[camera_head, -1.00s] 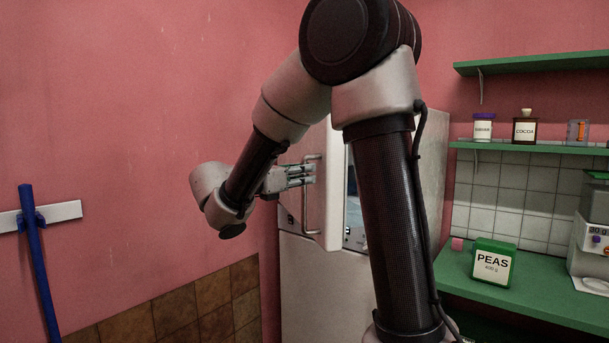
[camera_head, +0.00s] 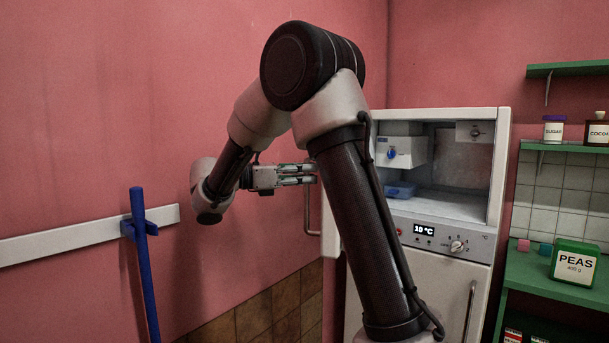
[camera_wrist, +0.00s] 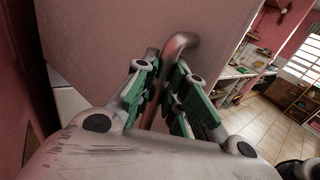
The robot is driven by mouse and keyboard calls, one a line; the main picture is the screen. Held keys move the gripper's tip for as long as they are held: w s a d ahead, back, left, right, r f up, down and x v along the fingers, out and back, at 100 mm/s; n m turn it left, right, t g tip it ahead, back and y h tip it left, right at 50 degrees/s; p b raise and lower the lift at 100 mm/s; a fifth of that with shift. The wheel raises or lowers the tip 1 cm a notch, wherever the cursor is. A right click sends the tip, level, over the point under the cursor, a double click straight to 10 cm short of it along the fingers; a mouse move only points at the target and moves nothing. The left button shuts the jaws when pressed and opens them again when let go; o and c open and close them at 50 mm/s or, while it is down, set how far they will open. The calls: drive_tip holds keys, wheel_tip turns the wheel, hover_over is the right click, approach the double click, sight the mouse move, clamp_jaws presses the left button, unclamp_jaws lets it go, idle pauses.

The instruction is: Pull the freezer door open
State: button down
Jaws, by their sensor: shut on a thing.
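The freezer door (camera_head: 330,222) stands swung open to the left of the fridge cabinet, partly hidden behind my arm. Its metal bar handle (camera_head: 308,215) shows left of the door edge. My gripper (camera_head: 308,174) is shut on the handle near its upper part. In the wrist view my gripper (camera_wrist: 169,92) has its green-padded fingers on both sides of the curved handle (camera_wrist: 181,43), against the pale door face (camera_wrist: 105,40). The freezer compartment (camera_head: 455,165) is open to view, with a blue tray (camera_head: 400,190) inside.
Below the compartment are a control panel (camera_head: 436,235) reading 10 °C and a lower door with its own handle (camera_head: 468,312). A blue pole (camera_head: 143,265) on a white wall rail stands left. A green shelf unit with a PEAS box (camera_head: 575,262) is right.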

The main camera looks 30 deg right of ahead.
drive_tip(key=shift+w+a+r, duration=0.1)
drive_tip(key=shift+w, duration=0.1)
drive_tip(key=c, duration=1.5)
unclamp_jaws()
drive_tip(key=shift+o, duration=0.2)
